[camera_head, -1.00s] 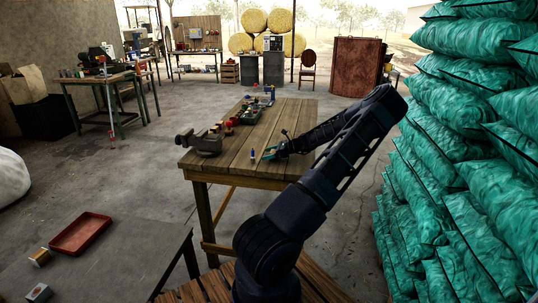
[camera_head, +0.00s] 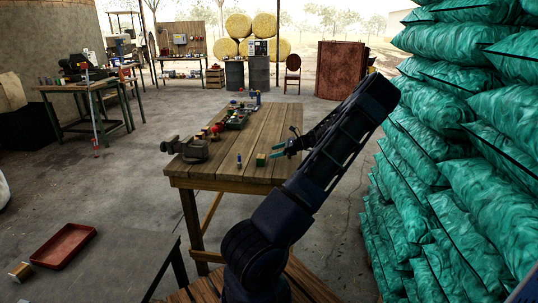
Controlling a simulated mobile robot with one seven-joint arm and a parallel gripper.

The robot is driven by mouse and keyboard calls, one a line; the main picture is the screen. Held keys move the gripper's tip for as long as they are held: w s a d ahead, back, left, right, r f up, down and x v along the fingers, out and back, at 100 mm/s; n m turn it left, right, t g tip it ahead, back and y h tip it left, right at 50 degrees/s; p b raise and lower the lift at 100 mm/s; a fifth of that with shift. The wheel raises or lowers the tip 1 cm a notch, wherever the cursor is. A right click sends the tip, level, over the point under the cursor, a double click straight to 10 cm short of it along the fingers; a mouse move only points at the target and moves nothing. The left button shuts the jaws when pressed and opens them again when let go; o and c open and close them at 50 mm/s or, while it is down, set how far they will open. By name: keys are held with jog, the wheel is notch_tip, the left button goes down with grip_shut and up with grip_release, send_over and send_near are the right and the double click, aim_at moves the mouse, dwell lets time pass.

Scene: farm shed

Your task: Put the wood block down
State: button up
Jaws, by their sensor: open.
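A small block (camera_head: 261,160), green and yellowish-brown, stands on the wooden table (camera_head: 225,176) near its front right part; it looks like the wood block.
A small blue item (camera_head: 239,161) stands left of the block. A vise (camera_head: 190,148) sits at the table's left edge, with a tray of small items (camera_head: 236,122) farther back. Stacked green sacks (camera_head: 440,150) rise close on the right. A red tray (camera_head: 63,246) lies lower left.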

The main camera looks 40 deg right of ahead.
jog(key=s+a+r+n+g+h, duration=0.1)
jog(key=a+r+n+g+h, duration=0.3)
jog(key=a, duration=0.7)
jog(key=s+a+r+n+g, duration=0.15)
jog(key=a+r+n, duration=0.35)
jog(key=a, duration=0.6)
jog(key=a+r+n+g+h, duration=0.25)
jog(key=a+r+n, duration=0.25)
jog(key=a, duration=0.6)
jog(key=s+a+r+n+h, duration=0.3)
jog(key=s+a+r+n, duration=0.45)
jog(key=s+a, duration=0.35)
jog(key=s+a+r+n+t, duration=0.1)
jog(key=s+a+n, duration=0.1)
jog(key=s, duration=0.4)
jog(key=s+a+r+n+t, duration=0.1)
jog(key=s+r+n+t, duration=0.1)
jog(key=s, duration=0.5)
jog(key=shift+a+n, duration=0.35)
jog(key=shift+n, duration=0.4)
jog(key=shift+c, duration=0.3)
jog(key=shift+c, duration=1.1)
